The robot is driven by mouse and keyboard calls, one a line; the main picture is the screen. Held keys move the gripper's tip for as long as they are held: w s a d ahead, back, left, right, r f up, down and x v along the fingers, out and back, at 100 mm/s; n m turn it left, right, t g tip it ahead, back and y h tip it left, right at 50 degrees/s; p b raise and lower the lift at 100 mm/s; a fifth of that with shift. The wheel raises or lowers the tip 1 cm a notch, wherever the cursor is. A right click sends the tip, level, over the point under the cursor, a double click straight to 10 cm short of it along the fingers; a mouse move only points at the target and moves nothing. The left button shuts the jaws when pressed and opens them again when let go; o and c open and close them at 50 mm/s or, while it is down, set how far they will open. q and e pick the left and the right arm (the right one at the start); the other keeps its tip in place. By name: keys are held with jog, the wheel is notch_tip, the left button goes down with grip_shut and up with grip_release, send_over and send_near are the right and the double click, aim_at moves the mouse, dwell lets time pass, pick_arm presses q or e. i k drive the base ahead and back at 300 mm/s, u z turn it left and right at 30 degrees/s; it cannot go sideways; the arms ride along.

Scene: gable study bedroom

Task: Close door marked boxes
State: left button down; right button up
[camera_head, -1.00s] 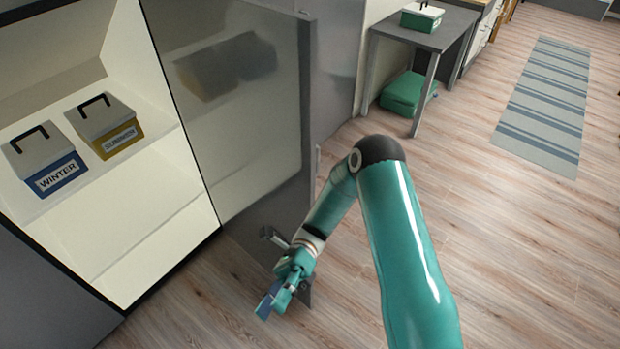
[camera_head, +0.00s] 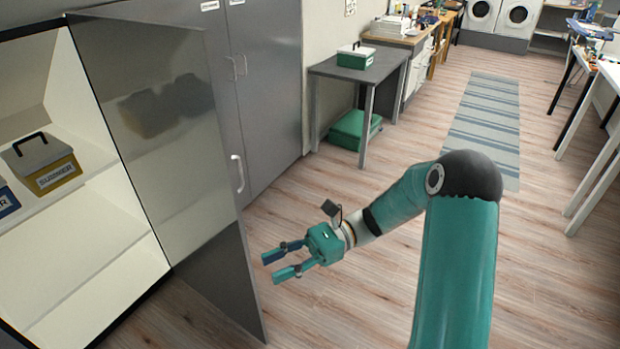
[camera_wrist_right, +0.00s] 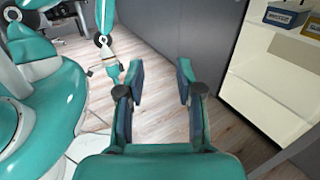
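The grey cabinet door (camera_head: 170,150) stands open in the head view, its shiny inner side facing me. A white handle (camera_head: 238,173) shows just past its free edge. Inside the cabinet (camera_head: 85,240), the SUMMER box (camera_head: 45,163) with a yellow front sits on a shelf. The blue WINTER box (camera_head: 6,200) is cut off at the left edge; it also shows in the right wrist view (camera_wrist_right: 285,17). My right gripper (camera_head: 271,268) is open and empty, just right of the door's free edge. My left arm appears in the right wrist view, its gripper (camera_wrist_right: 112,72) small and partly hidden.
Closed grey cabinet doors (camera_head: 262,90) stand behind the open door. Further back are a dark table (camera_head: 375,68) with a green-and-white box (camera_head: 355,57), a green case (camera_head: 353,130) beneath it, and a striped rug (camera_head: 485,125). The wooden floor (camera_head: 350,300) around my right arm is clear.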

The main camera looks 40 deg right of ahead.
aim_at(156, 87)
jog(key=z, duration=0.25)
jog(key=k, duration=0.75)
jog(key=z, duration=0.7)
jog(key=i, duration=1.85)
jog(key=u, duration=0.75)
